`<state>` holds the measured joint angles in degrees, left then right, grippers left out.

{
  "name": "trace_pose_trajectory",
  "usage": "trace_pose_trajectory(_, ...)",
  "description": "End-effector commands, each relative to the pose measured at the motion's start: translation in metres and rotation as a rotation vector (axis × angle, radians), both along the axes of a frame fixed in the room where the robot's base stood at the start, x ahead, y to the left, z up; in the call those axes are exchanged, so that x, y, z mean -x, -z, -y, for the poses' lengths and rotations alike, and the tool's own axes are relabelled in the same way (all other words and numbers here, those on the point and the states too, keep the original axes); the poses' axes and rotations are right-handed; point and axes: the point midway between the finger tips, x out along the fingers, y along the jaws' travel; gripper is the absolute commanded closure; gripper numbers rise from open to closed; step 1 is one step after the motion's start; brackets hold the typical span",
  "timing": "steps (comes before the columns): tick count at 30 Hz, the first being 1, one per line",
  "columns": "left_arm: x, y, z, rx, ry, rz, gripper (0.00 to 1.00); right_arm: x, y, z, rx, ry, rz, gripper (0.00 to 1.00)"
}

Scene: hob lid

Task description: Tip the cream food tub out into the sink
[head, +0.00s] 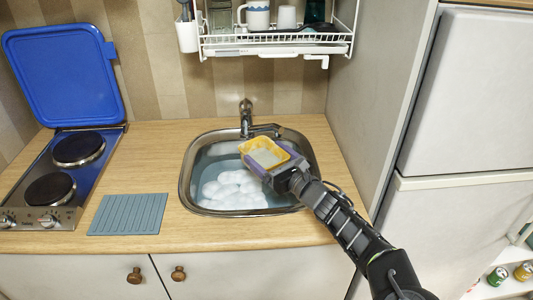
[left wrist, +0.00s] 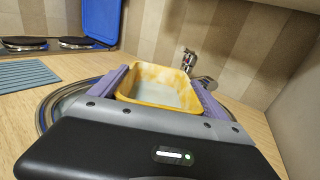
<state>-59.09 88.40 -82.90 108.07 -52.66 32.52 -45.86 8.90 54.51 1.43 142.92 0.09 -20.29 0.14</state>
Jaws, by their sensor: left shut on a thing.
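The cream food tub (head: 265,146) has a yellow-orange rim and pale contents inside. My left gripper (head: 268,161) is shut on it, with purple fingers on either side, and holds it over the right part of the sink (head: 187,178). In the left wrist view the tub (left wrist: 158,97) sits between the fingers, its open top and pale inside showing. It looks roughly upright; I cannot tell any slight tilt. The sink holds water with a heap of white suds. Its rim also shows in the left wrist view (left wrist: 43,112). My right gripper is not in view.
A tap (head: 246,118) stands behind the sink. A grey-blue ridged mat (head: 128,214) and a hob (head: 60,170) with its blue lid (head: 65,75) raised are on the left. A dish rack (head: 275,42) hangs above. A tall fridge (head: 465,150) stands on the right.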

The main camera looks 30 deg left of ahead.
Motion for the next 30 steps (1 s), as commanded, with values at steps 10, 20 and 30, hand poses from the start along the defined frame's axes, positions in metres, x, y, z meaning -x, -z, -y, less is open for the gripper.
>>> trace_pose_trajectory(10,0.0,0.0,0.0,0.004,0.0,0.005,0.65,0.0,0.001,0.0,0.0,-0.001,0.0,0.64)
trace_pose_trajectory(20,0.002,0.01,-0.002,0.245,-0.002,0.188,0.65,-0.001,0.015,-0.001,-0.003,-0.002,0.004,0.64)
trace_pose_trajectory(30,0.012,0.024,-0.015,0.763,-0.003,0.58,0.65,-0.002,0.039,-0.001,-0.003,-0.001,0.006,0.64)
